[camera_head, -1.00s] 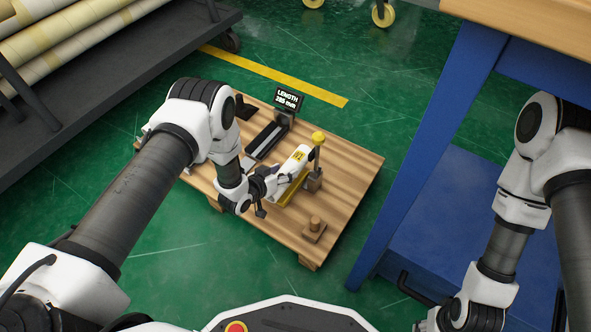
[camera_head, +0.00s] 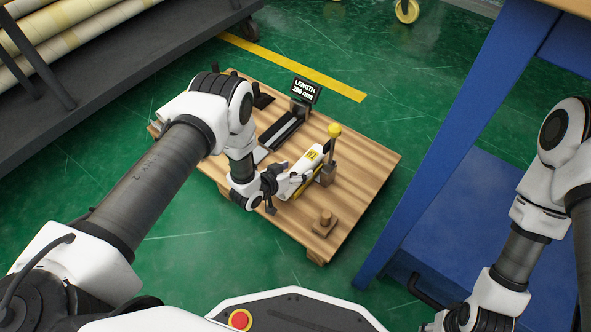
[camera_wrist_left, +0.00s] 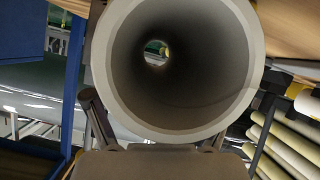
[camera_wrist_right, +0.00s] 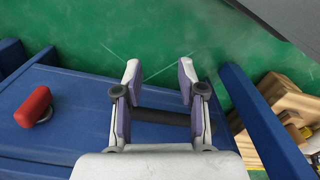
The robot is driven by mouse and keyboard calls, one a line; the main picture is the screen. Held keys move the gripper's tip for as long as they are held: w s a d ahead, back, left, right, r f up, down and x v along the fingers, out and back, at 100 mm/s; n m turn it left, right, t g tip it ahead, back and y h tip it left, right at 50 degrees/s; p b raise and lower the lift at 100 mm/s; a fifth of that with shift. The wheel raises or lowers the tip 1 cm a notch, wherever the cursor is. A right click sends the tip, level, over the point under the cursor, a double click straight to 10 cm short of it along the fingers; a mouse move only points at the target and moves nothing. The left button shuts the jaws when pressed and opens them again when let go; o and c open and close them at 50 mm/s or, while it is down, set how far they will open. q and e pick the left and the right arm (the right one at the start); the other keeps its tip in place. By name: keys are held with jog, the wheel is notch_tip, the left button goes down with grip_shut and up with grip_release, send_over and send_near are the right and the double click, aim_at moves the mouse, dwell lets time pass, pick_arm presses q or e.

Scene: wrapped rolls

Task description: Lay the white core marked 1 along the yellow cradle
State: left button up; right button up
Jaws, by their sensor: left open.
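The white core (camera_head: 308,167), with a yellow label reading 1, lies slanted beside the post on the wooden pallet. A yellow edge of the cradle (camera_head: 312,183) shows along its lower right side; most of the cradle is hidden, so I cannot tell whether the core rests fully in it. My left gripper (camera_head: 279,187) is open at the core's near end. In the left wrist view the hollow core end (camera_wrist_left: 255,60) fills the middle, close to the gripper; whether the fingers touch it is unclear. My right gripper (camera_wrist_right: 158,80) is open and empty, away from the pallet.
The pallet (camera_head: 368,170) also bears a yellow-knobbed post (camera_head: 334,131), a length display (camera_head: 306,90), a dark channel and a small wooden peg block (camera_head: 324,222). A blue bench (camera_head: 435,150) stands right; a rack of rolls (camera_head: 90,45) stands upper left. Green floor is clear in front.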

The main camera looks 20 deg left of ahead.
pick_arm(q)
jog(key=shift+r, duration=0.4)
jog(key=s+a+r+g+y+p, duration=0.1)
jog(key=s+g, duration=0.3)
jog(key=s, duration=0.7)
jog(key=s+a+r+n+g+y+p, duration=0.1)
jog(key=s+a+r+g+y+p, duration=0.1)
jog(key=s, duration=1)
jog(key=s+a+r+n+g+y+p, duration=0.1)
jog(key=s+a+r+g+y+p, duration=0.1)
jog(key=s, duration=1)
notch_tip(320, 180, up, 4)
jog(key=a+g+p, duration=0.1)
jog(key=a+g, duration=0.1)
jog(key=g, duration=0.1)
jog(key=shift+s+a+f+g, duration=0.2)
jog(key=shift+f+g, duration=0.05)
jog(key=shift+g, duration=0.05)
jog(key=shift+s, duration=0.1)
